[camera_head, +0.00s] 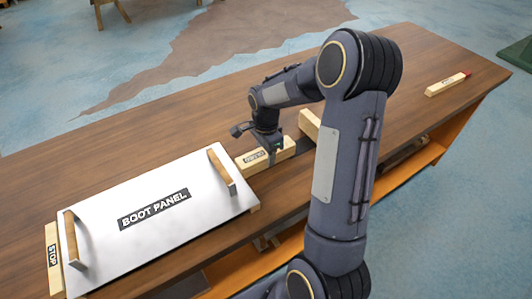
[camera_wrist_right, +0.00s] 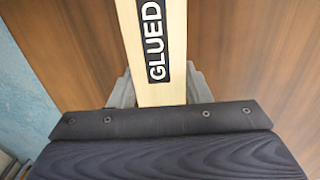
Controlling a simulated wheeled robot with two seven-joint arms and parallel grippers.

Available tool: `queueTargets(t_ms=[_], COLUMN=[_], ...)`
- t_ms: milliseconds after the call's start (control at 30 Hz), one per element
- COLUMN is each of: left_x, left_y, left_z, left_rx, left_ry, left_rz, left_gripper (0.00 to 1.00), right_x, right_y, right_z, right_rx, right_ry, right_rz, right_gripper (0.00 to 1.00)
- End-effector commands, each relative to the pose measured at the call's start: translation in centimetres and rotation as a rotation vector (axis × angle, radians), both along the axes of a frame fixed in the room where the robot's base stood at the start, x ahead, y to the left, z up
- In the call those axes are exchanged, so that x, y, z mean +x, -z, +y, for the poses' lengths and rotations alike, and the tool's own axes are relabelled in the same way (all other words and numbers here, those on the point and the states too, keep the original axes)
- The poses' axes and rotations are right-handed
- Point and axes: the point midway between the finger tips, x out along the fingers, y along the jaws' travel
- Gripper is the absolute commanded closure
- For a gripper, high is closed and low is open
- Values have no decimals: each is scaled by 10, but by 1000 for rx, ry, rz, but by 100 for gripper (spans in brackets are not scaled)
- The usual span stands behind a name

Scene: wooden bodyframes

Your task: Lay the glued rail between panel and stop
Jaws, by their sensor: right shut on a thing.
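The boot panel (camera_head: 150,240), a white board with two wooden handles, lies on the workbench at the left. A wooden block marked STOP (camera_head: 53,255) lies along its left edge. The glued rail (camera_head: 244,164), a pale wooden bar with a black label, is just right of the panel's far right corner. My right gripper (camera_head: 271,150) is shut on the rail. In the right wrist view the rail (camera_wrist_right: 153,20) runs between the two fingers (camera_wrist_right: 160,90), its GLUED label showing. I cannot tell whether the rail touches the bench. My left gripper is not in view.
Another pale wooden block (camera_head: 308,122) lies right of the rail, partly behind my right arm. A small wooden bar with a red end (camera_head: 447,85) lies at the bench's far right. The bench (camera_head: 110,165) is clear behind the panel. An orange shelf (camera_head: 400,183) shows below.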

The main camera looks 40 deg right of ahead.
Motion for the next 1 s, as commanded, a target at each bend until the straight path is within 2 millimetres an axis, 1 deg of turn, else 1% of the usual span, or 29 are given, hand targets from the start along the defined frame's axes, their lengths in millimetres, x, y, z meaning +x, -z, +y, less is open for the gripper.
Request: queueTargets(t_ms=[33,233,367,400,567,833,900,967,1000], left_x=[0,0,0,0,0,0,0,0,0], left_y=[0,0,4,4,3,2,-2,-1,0], left_z=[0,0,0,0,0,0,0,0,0], left_rx=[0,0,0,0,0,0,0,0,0], left_ry=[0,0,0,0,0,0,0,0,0], left_rz=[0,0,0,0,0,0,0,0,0], left_gripper=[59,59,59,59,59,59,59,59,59], right_x=[0,0,0,0,0,0,0,1,1], right_y=[4,3,8,8,7,6,1,-3,-8], right_z=[0,0,0,0,0,0,0,0,0], right_rx=[0,0,0,0,0,0,0,-1,-2], right_ry=[0,0,0,0,0,0,1,0,0], right_rz=[0,-3,-2,-1,-1,-1,-1,-4,-5], right_gripper=[89,89,89,55,35,35,35,35,35])
